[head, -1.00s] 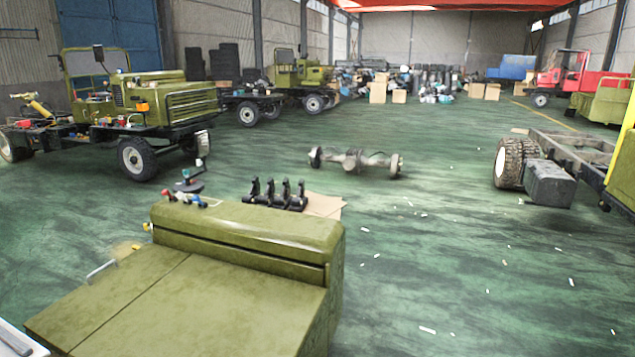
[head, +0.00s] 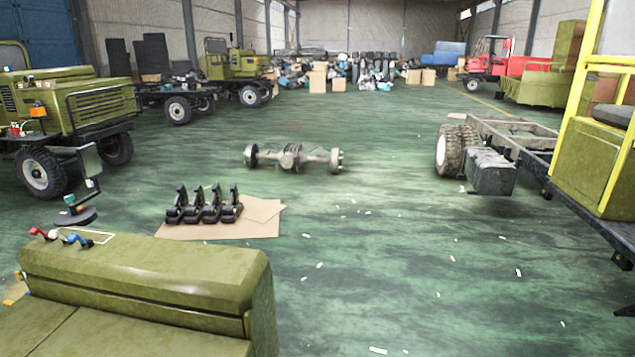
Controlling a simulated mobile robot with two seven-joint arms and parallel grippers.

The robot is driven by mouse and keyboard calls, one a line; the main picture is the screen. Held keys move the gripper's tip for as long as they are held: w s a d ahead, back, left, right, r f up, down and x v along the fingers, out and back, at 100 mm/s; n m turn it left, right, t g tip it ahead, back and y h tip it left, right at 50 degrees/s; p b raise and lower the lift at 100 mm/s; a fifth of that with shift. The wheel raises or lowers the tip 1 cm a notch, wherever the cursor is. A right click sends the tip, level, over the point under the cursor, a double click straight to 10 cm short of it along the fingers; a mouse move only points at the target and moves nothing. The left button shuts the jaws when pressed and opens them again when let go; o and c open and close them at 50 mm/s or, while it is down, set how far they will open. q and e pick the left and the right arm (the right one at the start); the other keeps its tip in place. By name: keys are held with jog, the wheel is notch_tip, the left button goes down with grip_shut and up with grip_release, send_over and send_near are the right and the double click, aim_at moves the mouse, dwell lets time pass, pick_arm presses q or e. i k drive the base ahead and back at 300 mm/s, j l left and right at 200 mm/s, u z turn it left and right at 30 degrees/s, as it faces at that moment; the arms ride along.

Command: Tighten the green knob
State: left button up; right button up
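A row of small knobs or levers, with red (head: 37,232) and blue (head: 73,238) tops and a pale one between, stands at the far edge of the olive-green vehicle body (head: 150,275) at lower left. Behind them a small teal-green piece (head: 70,200) shows above a dark round base (head: 74,217). It is too small to tell whether this is the green knob, and no other green knob can be made out. Neither of my grippers is in view.
Black parts (head: 203,205) stand on cardboard (head: 258,228) on the floor, with an axle (head: 292,158) beyond. A green truck (head: 75,105) is at left. A chassis frame (head: 510,138) and a yellow-framed vehicle (head: 598,165) are at right. The middle-right floor (head: 400,260) is open.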

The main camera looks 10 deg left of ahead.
aim_at(69, 200)
jog(key=i+u, duration=0.15)
jog(key=i, duration=2.3)
jog(key=i+u, duration=0.15)
jog(key=i, duration=0.5)
jog(key=i+l+u, duration=0.15)
jog(key=i, duration=0.45)
jog(key=i+u, duration=0.4)
jog(key=i+l+u, duration=0.15)
jog(key=i+u, duration=0.25)
jog(key=i, duration=0.25)
jog(key=i+j+u, duration=0.1)
jog(key=i+u, duration=1.4)
jog(key=i, duration=0.55)
jog(key=i+u, duration=0.2)
jog(key=i, duration=0.45)
jog(key=i+l+u, duration=0.2)
jog(key=i, duration=0.4)
jog(key=i+u, duration=0.2)
jog(key=u, duration=0.15)
jog(key=i+u, duration=0.15)
jog(key=u, duration=0.2)
jog(key=i+u, duration=0.2)
jog(key=u, duration=0.15)
